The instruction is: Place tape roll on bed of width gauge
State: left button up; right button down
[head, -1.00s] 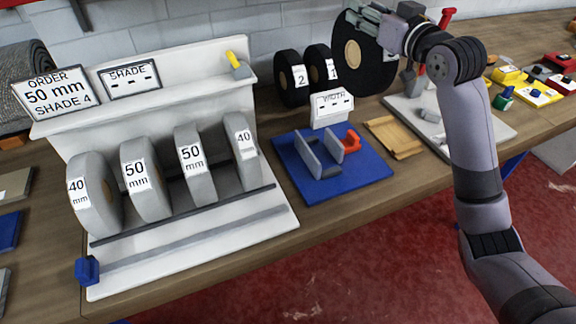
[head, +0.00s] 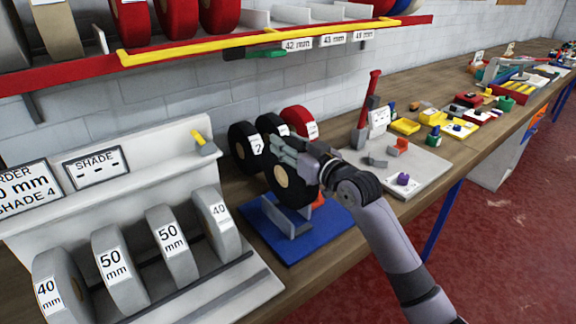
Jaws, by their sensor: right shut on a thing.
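The tape roll (head: 284,190) is a black disc with a tan core. My right gripper (head: 290,158) is shut on its upper part and holds it upright. The roll is over the blue width gauge (head: 281,248) and hides much of its bed and its display sign. A grey upright plate (head: 286,222) of the gauge shows in front of the roll. I cannot tell whether the roll touches the bed. My left gripper is not in view.
Grey rolls marked 40 and 50 mm (head: 170,245) stand in a white rack at left. Black rolls (head: 243,147) and a red roll (head: 299,123) stand behind the gauge. A white board with a red lever (head: 368,100) is to the right. A red shelf (head: 215,52) crosses above.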

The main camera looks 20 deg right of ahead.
aim_at(289, 167)
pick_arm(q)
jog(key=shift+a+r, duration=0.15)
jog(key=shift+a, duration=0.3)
pick_arm(e)
notch_tip(289, 167, down, 6)
jog(key=shift+f, duration=0.2)
jog(key=shift+f, duration=0.15)
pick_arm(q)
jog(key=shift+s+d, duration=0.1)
pick_arm(e)
jog(key=c, duration=1)
grip_release()
jog(key=shift+f, duration=0.1)
jog(key=shift+c, duration=0.2)
